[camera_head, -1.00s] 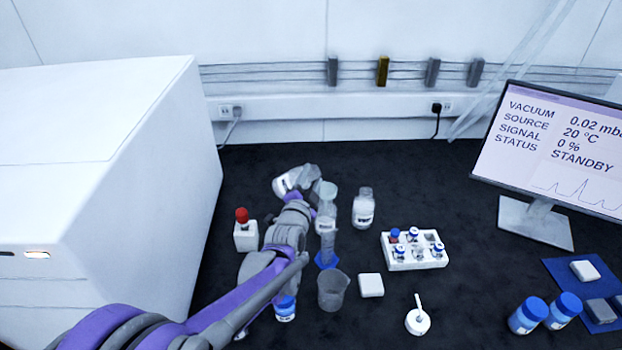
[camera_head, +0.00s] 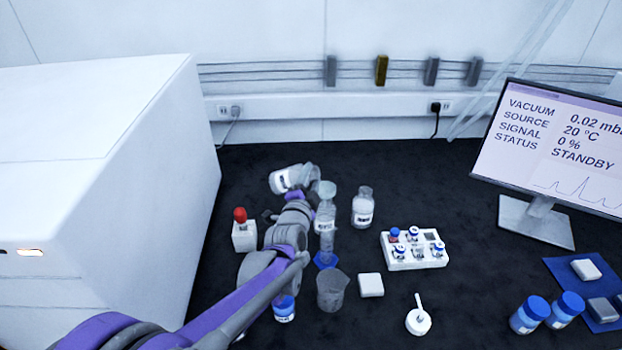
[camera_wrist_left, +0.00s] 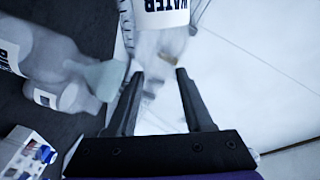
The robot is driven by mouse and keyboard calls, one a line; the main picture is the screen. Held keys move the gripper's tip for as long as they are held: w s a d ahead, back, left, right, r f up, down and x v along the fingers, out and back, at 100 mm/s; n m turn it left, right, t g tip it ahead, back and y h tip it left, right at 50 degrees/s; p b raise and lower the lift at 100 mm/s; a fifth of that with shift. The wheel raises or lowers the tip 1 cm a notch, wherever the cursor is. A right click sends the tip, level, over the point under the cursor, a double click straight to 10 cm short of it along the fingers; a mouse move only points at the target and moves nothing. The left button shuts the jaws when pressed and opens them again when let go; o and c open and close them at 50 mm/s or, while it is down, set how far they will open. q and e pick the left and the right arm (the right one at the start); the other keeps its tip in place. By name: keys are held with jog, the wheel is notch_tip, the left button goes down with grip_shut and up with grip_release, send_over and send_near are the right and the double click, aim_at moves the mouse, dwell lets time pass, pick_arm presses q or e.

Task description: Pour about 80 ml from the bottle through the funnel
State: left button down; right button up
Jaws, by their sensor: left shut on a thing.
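The bottle (camera_head: 281,182) is tilted well over, almost on its side, at the back of the bench in the head view. My left gripper (camera_head: 308,178) is shut on it; its fingertips are partly hidden there. In the left wrist view the bottle (camera_wrist_left: 163,18) has a WATER label and sits between the gripper's fingers (camera_wrist_left: 160,74). The funnel (camera_wrist_left: 98,76) also shows in the wrist view. I cannot see any liquid stream.
A second clear bottle (camera_head: 363,208) stands right of the cylinder. A beaker (camera_head: 332,290), a white block (camera_head: 370,285) and a vial rack (camera_head: 415,262) are in front. A large white instrument (camera_head: 110,190) borders the left.

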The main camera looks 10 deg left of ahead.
pick_arm(q)
jog(key=shift+d+m+b, duration=0.1)
jog(key=shift+m+b, duration=0.4)
jog(key=shift+f, duration=0.1)
dwell(0.3)
jog(key=shift+d+m+b, duration=0.1)
jog(key=shift+m+b, duration=0.4)
jog(key=shift+m, duration=0.1)
